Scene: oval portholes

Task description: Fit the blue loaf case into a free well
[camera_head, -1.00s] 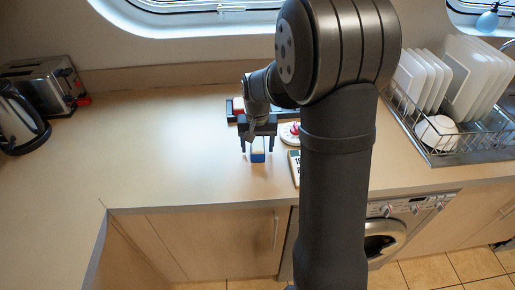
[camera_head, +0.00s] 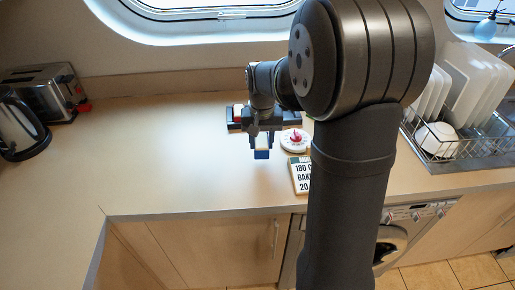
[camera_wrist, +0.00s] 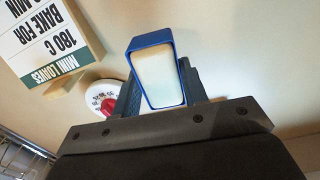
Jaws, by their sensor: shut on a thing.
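The blue loaf case (camera_head: 262,154) has a blue rim and a pale, cream-coloured inside. My gripper (camera_head: 262,143) is shut on it, over the counter in front of the dark tray. In the wrist view the case (camera_wrist: 152,43) is between my two dark fingers (camera_wrist: 160,90), tilted a little in the picture. The dark tray (camera_head: 234,126) lies behind my gripper, with a pale loaf case with red showing at its left end. My wrist and arm hide much of the tray, so I cannot tell which wells are free.
A white dial timer with a red knob (camera_head: 294,141) and a baking sign (camera_head: 300,175) stand just right of the case. A dish rack (camera_head: 455,150) is far right; a toaster (camera_head: 45,88) and kettle (camera_head: 18,125) are far left.

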